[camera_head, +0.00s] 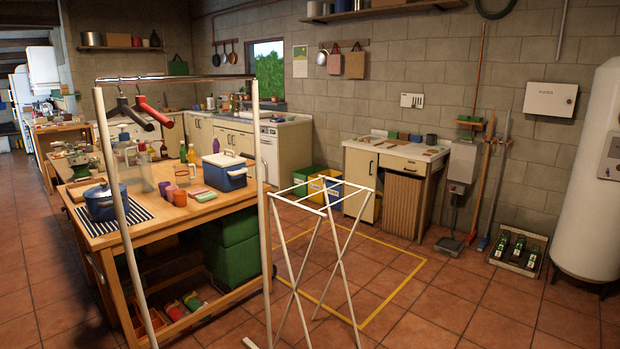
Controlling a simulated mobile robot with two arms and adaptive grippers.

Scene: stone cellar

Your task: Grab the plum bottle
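The wooden workbench (122,240) stands at the left. A slim purple bottle (216,146) shows small behind the blue cooler box (224,180) on its far side; it looks upright. Two green bottles (187,153) and a dark reddish bottle (164,151) stand to its left. A purple cup (165,188) sits nearer on the bench. Neither of my grippers is in view.
A clothes rail (259,200) with hangers stands in front of the bench. A white folding rack (322,250) stands right of it. A blue pot (104,203) rests on a striped mat. Tiled floor is clear at front right.

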